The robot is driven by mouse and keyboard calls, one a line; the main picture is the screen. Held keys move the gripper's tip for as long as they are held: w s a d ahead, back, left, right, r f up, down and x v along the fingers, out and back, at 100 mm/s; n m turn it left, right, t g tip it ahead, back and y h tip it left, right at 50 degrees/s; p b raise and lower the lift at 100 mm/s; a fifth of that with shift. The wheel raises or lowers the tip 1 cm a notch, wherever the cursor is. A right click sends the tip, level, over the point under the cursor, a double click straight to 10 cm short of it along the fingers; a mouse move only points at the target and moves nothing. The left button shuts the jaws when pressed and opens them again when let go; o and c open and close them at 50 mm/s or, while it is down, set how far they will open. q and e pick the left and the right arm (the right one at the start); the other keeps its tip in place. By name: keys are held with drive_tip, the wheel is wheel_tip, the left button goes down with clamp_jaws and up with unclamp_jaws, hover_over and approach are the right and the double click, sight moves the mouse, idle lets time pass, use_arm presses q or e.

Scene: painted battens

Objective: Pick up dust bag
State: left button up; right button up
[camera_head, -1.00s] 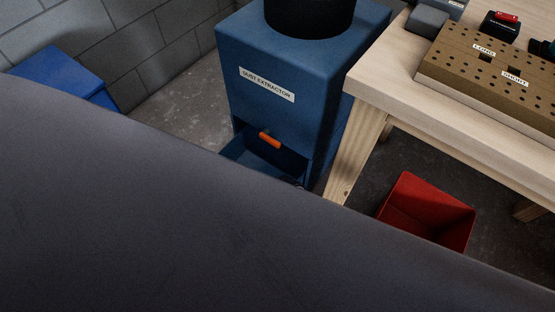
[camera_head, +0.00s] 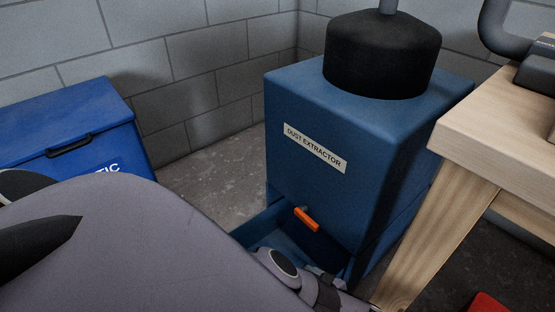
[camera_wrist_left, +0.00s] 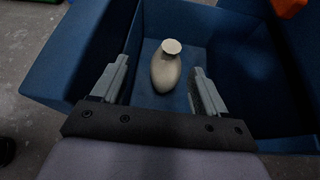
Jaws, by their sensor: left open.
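The dust bag (camera_wrist_left: 166,72) is a beige, rounded bag with a pale round collar at its top. In the left wrist view it lies inside the open blue drawer (camera_wrist_left: 60,68) of the dust extractor (camera_head: 340,120). My left gripper (camera_wrist_left: 160,85) is open, with one finger to each side of the bag in that view; I cannot tell how far above it the fingertips are. In the head view my left arm reaches down to the drawer and hides most of its inside, and the bag does not show. My right gripper is not in view.
An orange handle (camera_head: 306,219) sits on the extractor's front above the drawer. A blue lidded bin (camera_head: 75,125) stands at the left by the block wall. A wooden workbench (camera_head: 500,130) is close on the right, with a red bin (camera_head: 490,304) below.

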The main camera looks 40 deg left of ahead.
use_arm(q)
drive_tip(key=shift+t+y, duration=0.4)
drive_tip(key=w+a+f+b, duration=0.1)
drive_tip(key=a+f+b, duration=0.1)
drive_tip(key=a, duration=0.1)
drive_tip(key=w+a+f+b, duration=0.1)
drive_tip(key=a+f, duration=0.2)
drive_tip(key=a, duration=0.1)
drive_tip(key=w+a+f+b, duration=0.1)
drive_tip(key=a+f+b, duration=0.1)
drive_tip(key=a+f, duration=0.1)
drive_tip(key=shift+a+f+b, duration=0.2)
drive_tip(key=shift+a+b, duration=0.15)
drive_tip(key=shift+a, duration=0.3)
clamp_jaws()
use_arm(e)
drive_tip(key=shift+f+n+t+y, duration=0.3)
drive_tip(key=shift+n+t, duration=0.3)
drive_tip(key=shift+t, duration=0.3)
